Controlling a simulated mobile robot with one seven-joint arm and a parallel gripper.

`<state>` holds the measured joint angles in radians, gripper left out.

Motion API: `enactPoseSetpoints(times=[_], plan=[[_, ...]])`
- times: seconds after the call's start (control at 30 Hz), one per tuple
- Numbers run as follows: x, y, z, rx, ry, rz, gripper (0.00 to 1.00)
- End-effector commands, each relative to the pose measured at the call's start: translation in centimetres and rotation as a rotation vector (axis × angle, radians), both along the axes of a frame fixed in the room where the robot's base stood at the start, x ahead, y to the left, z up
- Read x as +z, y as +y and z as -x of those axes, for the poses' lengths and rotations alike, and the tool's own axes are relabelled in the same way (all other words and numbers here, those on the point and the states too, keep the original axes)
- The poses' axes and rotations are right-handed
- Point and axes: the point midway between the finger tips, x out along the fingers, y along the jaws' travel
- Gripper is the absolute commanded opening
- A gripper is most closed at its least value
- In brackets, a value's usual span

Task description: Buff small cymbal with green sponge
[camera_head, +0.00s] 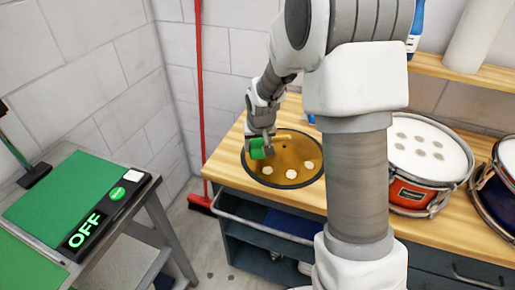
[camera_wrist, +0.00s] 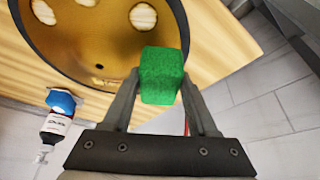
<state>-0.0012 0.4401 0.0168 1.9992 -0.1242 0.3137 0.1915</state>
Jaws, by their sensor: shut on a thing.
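The small cymbal (camera_head: 284,180) is a golden-brown disc with a dark rim and several pale spots. It lies at the left end of the wooden bench in the head view, and part of it shows in the wrist view (camera_wrist: 95,45). My gripper (camera_head: 262,148) is shut on the green sponge (camera_head: 257,149). In the wrist view the green sponge (camera_wrist: 161,75) sits between the two fingers, over the cymbal's edge. I cannot tell whether the sponge touches the cymbal. My arm hides part of the bench and may hide things behind it.
A red drum with a white head (camera_head: 425,155) stands right of my arm, with a blue drum (camera_head: 508,165) beyond it. A bottle with a blue sponge-like piece (camera_wrist: 60,102) shows in the wrist view. A green-topped table (camera_head: 75,190) marked OFF stands left. A red-handled broom (camera_head: 199,90) leans by the wall.

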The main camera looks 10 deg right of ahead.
Motion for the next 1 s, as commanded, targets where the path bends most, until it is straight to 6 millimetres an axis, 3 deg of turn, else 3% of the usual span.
enactPoseSetpoints(times=[0.6, 1.0], plan=[[4.6, 0.1, -0.6, 0.001, -0.002, 0.0, 0.14], [4.9, 0.1, -0.7, 0.0, -0.001, -0.001, 0.14]])
